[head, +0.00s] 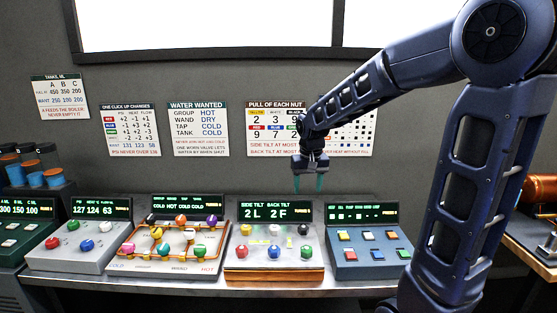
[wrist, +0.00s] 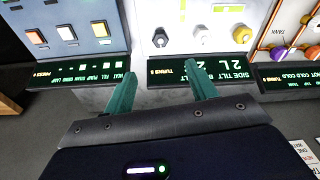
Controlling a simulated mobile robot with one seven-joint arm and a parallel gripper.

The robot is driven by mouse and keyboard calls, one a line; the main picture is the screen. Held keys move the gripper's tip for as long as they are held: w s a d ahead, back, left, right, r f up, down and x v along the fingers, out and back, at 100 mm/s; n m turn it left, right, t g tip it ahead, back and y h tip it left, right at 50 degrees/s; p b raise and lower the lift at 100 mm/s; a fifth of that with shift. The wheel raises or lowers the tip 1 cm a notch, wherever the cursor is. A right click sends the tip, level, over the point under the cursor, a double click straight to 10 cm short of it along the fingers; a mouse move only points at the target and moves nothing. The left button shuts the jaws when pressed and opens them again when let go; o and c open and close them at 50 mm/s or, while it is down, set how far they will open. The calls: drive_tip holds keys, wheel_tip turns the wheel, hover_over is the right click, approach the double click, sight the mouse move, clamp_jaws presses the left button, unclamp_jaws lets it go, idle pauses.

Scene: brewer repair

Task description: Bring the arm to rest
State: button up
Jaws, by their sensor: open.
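My gripper (head: 310,183) hangs from my dark blue arm, fingers pointing down, above and behind the tilt panel (head: 273,275). Its two teal fingers are apart with nothing between them. In the wrist view my gripper (wrist: 160,88) also shows open and empty. Beyond the fingers lies the tilt display (wrist: 205,66), which in the head view reads "2L 2F". The fingers appear clear of the panels.
A row of control panels stands on the counter (head: 270,290): a panel with square buttons (head: 370,258), a valve board (head: 165,250) and a gauge panel (head: 82,250). Posters hang behind, including the nut poster (head: 275,115). A copper cylinder (head: 540,190) is far right.

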drive_tip(key=s+d+r+m+t, duration=0.1)
drive_tip(key=s+d+r, duration=0.1)
drive_tip(key=s+d, duration=0.6)
drive_tip(key=s+d+r+m+t, duration=0.1)
drive_tip(key=s+d+r+t, duration=0.1)
drive_tip(key=s+d, duration=0.7)
drive_tip(key=shift+s+d+r, duration=0.15)
drive_tip(key=shift+d+r, duration=0.3)
drive_tip(key=shift+d, duration=0.3)
drive_tip(key=shift+a, duration=0.1)
idle(0.7)
